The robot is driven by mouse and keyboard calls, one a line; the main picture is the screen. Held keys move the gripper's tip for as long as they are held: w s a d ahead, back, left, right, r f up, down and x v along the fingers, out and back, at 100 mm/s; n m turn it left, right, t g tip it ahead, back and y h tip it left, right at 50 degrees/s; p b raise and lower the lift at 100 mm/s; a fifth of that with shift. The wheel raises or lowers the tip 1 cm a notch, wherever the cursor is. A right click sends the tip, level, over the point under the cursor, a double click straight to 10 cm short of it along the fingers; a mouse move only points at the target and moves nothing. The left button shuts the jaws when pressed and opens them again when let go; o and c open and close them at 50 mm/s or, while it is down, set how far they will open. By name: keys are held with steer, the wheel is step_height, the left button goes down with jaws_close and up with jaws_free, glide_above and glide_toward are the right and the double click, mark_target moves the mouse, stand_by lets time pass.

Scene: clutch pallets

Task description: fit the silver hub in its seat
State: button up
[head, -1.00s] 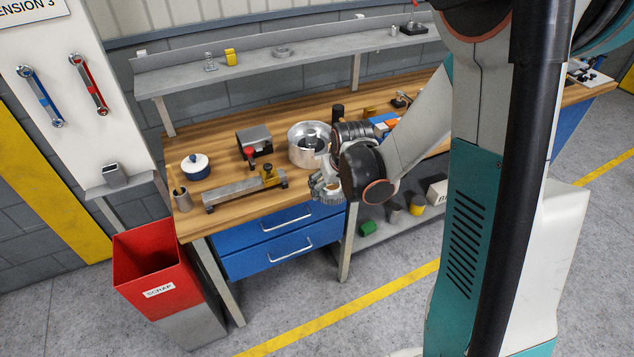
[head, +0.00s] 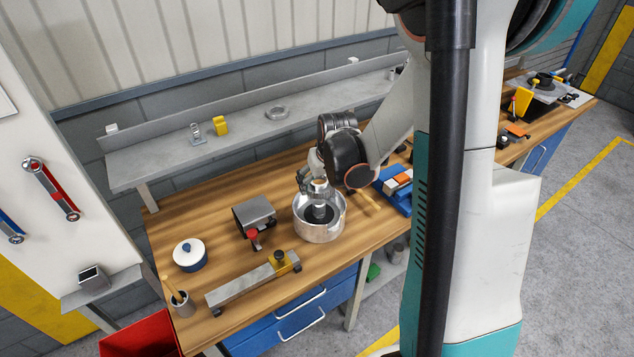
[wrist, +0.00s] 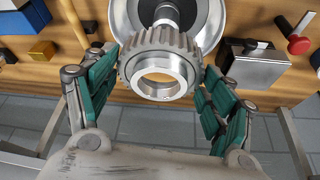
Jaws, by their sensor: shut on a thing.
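The silver hub (wrist: 157,46) is a toothed ring with a smooth collar and an open bore. My gripper (wrist: 158,72) is shut on the hub, one green-padded finger on each side. A round silver housing (head: 323,233) stands on the bench with a post (head: 319,212) upright in its middle. In the head view my gripper (head: 318,188) is over the housing, with the hub around or just above the post's top. In the wrist view the housing's rim (wrist: 216,22) and the post show beyond the hub. The contact between hub and post is hidden.
A grey block with a red knob (head: 254,216) stands left of the housing. A blue tray (head: 396,198) is at right, and a shelf (head: 245,135) runs behind.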

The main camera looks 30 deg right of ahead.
mark_target(321, 204)
steer(key=shift+w, duration=0.15)
steer(key=shift+f+b, duration=1.6)
steer(key=shift+f, duration=0.8)
steer(key=shift+b, duration=0.3)
steer(key=shift+f+b, duration=3.05)
steer(key=shift+f, duration=0.15)
stand_by(0.4)
steer(key=o, duration=1.6)
steer(key=shift+o, duration=0.3)
steer(key=shift+r, duration=0.1)
